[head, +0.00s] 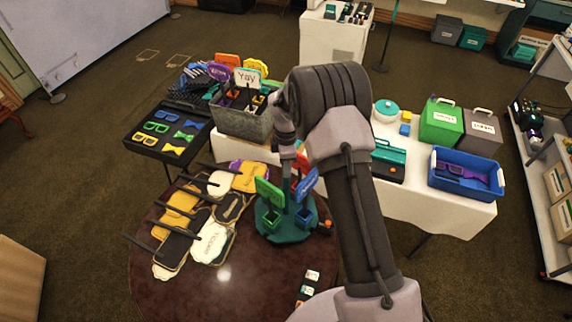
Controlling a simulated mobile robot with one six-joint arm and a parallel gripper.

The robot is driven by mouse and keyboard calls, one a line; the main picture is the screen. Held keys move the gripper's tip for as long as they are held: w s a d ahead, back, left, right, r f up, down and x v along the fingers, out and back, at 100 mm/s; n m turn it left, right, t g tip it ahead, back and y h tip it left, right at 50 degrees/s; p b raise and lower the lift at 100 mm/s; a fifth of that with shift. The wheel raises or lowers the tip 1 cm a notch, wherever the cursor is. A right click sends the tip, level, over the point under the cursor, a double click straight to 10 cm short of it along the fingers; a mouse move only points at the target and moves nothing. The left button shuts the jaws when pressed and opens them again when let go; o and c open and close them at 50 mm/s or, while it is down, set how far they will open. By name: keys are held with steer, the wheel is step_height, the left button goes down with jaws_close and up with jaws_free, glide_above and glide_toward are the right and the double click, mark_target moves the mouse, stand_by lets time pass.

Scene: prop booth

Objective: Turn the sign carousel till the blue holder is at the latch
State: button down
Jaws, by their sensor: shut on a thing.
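The sign carousel has a round teal base (284,237) on the dark round table. A green sign (268,193) stands in the green holder (271,218) at its front left. A blue sign (307,185) stands at the right above the blue holder (304,217). A red sign (302,163) shows partly behind. A small orange part (327,224), which looks like the latch, sits at the base's right edge, close to the blue holder. My gripper (287,166) points down over the carousel's middle, shut at the top of its central post (286,192); its fingertips are largely hidden.
Paddle-shaped signs (208,242) cover the table's left side. Small cards (308,281) lie near its front. Behind stand a grey metal tub (241,122) of signs, a green box (440,122) and a blue bin (466,183). My arm hides the table's right side.

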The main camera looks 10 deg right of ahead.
steer(key=shift+r+n, duration=0.15)
steer(key=shift+n, duration=0.95)
steer(key=shift+w+n+p, duration=0.1)
steer(key=shift+n+p, duration=0.25)
steer(key=shift+n, duration=0.25)
steer(key=c, duration=1.1)
jaws_free()
step_height(320, 180, up, 17)
steer(key=shift+r+p, duration=0.15)
steer(key=shift+p, duration=0.7)
